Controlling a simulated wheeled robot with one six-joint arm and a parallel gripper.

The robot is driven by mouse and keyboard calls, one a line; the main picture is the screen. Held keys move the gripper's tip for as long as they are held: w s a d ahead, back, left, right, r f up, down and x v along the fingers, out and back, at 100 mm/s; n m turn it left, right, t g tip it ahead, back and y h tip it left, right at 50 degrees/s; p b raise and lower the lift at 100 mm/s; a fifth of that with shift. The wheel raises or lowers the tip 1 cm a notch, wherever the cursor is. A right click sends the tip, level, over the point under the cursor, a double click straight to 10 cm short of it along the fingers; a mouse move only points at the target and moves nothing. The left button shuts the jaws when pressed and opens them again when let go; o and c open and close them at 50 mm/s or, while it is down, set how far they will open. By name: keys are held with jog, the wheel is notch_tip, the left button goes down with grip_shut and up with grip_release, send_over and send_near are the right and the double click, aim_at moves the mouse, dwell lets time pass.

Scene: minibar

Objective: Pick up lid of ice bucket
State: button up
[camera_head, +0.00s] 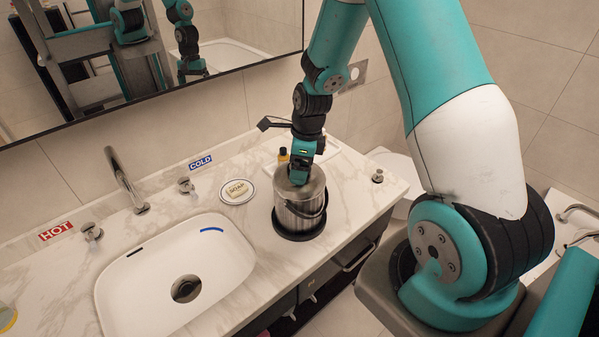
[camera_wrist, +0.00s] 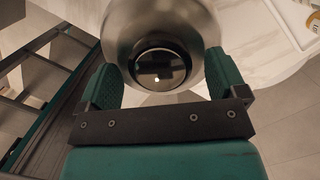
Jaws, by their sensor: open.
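The ice bucket (camera_head: 301,212) is a ribbed silver metal bucket with a dark handle. It stands on a round black tray (camera_head: 288,233) at the right part of the counter. Its lid (camera_wrist: 190,25) is a domed metal disc with a round dark knob (camera_wrist: 160,64), seen from above in the wrist view. My gripper (camera_head: 298,178) is right over the lid and points down. In the wrist view its two green fingers (camera_wrist: 163,85) are open, one on each side of the knob, with clear space between fingers and knob.
A soap dish with soap (camera_head: 237,191) lies left of the bucket. The sink (camera_head: 174,270) is further left. The counter's front edge is close to the bucket.

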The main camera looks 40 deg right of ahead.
jog(key=shift+f, duration=0.1)
jog(key=shift+c, duration=0.5)
jog(key=c, duration=1)
jog(key=shift+o, duration=0.2)
